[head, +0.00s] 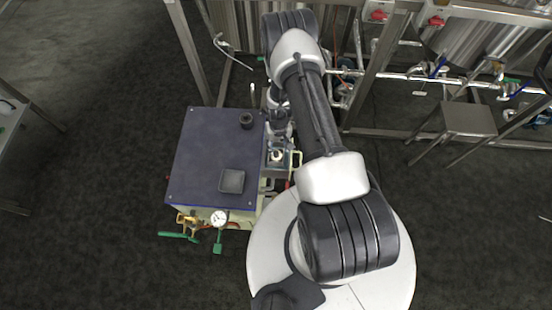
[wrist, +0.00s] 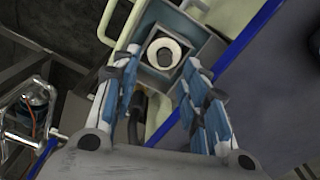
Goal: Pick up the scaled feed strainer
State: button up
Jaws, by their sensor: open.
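A cream, ring-shaped piece with a dark centre, which looks like the scaled feed strainer (wrist: 164,53), sits inside a small square grey open box (wrist: 150,83). In the head view the pale piece (head: 277,155) shows at the right side of the blue-topped cart, in the box beside its top. My gripper (wrist: 160,64) is open, its two blue-padded fingers on either side of the box opening in the wrist view. Nothing is held between the fingers. In the head view my gripper (head: 278,133) is over the box and partly hidden by my arm. How high it is above the piece I cannot tell.
The cart's dark blue top (head: 205,150) carries a small black round part (head: 246,120) and a dark square tray (head: 231,181). Cream handles (wrist: 117,22) rise close beside the box. A gauge (head: 219,217) and green-handled valves are at the cart's front. Steel tanks and pipework stand behind.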

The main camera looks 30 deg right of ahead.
aim_at(276, 153)
jog(key=shift+w+a+f+b, duration=0.1)
jog(key=shift+f+b, duration=0.25)
jog(key=shift+f, duration=0.7)
jog(key=shift+w+a+f+b, duration=0.15)
jog(key=shift+f+b, duration=0.25)
jog(key=shift+f, duration=0.6)
jog(key=shift+w+a+f+b, duration=0.1)
jog(key=shift+f+b, duration=0.25)
jog(key=shift+f, duration=0.7)
jog(key=shift+r, duration=0.1)
jog(key=shift+c, duration=0.2)
jog(key=shift+s, duration=0.1)
grip_shut()
